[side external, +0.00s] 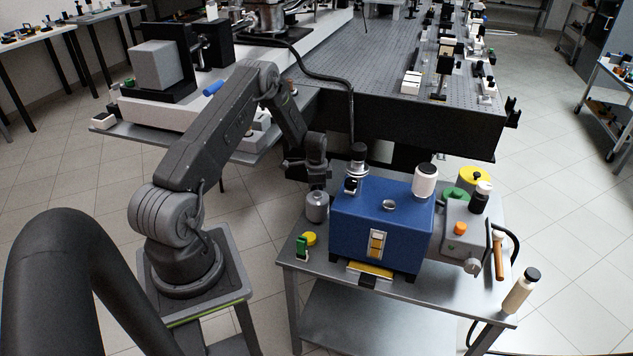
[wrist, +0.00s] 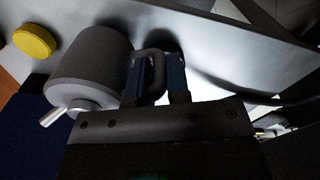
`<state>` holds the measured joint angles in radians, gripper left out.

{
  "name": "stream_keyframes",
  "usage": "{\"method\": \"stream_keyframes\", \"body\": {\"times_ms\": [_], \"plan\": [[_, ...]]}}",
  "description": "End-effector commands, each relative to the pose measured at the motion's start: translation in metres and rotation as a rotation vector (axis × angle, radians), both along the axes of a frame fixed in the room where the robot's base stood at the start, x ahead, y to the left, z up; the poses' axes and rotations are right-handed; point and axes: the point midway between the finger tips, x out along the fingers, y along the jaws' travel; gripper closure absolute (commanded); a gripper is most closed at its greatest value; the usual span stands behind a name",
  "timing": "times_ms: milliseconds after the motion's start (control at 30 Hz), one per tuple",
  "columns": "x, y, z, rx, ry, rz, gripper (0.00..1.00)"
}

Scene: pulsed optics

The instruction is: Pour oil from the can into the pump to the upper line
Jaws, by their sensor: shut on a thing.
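The grey oil can (side external: 316,208) is at the left side of the blue pump (side external: 352,228), over the cart's left part. I cannot tell whether its base touches the top. My gripper (side external: 318,186) is above it, and its jaws are hidden there. In the wrist view my gripper (wrist: 159,78) is shut on the handle of the can (wrist: 88,68), and a short metal spout (wrist: 54,117) points away from the handle. The pump has a round opening (side external: 388,204) on top and a sight glass (side external: 377,244) in front with an amber band. The oil inside the can is hidden.
A dark fitting (side external: 358,158) and a white canister (side external: 425,180) stand up from the pump's top. A yellow cap (side external: 309,239) and a green item (side external: 302,250) lie at the cart's left. A grey unit (side external: 465,222) and a bottle (side external: 521,291) stand right.

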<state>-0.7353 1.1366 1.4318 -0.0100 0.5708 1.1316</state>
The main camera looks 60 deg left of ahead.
Motion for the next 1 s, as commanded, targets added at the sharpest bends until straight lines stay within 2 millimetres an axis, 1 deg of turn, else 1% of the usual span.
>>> {"method": "stream_keyframes", "body": {"times_ms": [133,633,1000], "plan": [[0.001,0.001,-0.003,0.002,-0.002,0.000,1.00],[0.000,0.000,-0.004,0.001,-0.002,0.000,1.00],[0.000,0.000,-0.012,0.001,-0.001,0.000,1.00]]}}
